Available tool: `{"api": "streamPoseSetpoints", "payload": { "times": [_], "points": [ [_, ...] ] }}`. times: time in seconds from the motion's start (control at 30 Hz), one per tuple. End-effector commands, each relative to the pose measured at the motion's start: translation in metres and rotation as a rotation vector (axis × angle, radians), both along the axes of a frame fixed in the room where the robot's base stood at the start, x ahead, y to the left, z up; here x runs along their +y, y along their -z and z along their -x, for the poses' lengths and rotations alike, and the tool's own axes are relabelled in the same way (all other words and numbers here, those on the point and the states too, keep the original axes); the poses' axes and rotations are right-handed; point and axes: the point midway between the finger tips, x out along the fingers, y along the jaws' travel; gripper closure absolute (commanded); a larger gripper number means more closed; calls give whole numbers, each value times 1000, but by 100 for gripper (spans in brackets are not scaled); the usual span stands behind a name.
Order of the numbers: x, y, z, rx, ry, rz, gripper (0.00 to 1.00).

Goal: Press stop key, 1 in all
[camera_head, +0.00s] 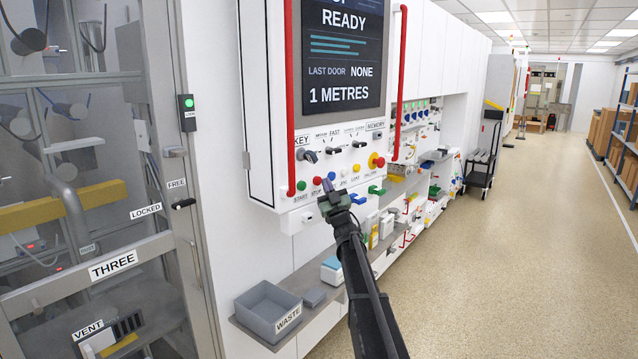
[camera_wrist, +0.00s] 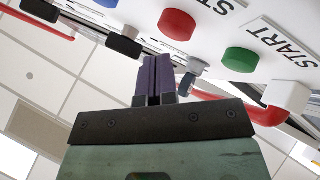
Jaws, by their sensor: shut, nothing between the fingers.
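The stop key is a round red button (camera_head: 317,181) above the STOP label on the lower edge of the white control panel. It also shows in the wrist view as a red button (camera_wrist: 177,24), its label partly cut off. My gripper (camera_head: 328,184) is just below and right of it in the head view. In the wrist view the purple fingers (camera_wrist: 156,62) are together and empty, with their tips close to the red button in the picture. A gap shows between the tips and the red button; depth is hard to judge.
A green START button (camera_head: 301,186) is left of the stop key; blue (camera_head: 331,176) and yellow (camera_head: 343,171) buttons are right. A red rail (camera_head: 290,100) runs up the panel. A grey WASTE bin (camera_head: 268,311) stands on a ledge below. The floor at right is clear.

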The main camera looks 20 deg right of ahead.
Motion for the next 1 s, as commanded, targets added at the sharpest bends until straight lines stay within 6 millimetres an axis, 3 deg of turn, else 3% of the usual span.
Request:
{"api": "streamPoseSetpoints", "payload": {
  "times": [0.3,0.8,1.0],
  "points": [
    [-1,0,2,0,0,0,100],
    [-19,0,44,-1,0,0,100],
    [-20,0,46,-1,0,0,100]
  ]
}}
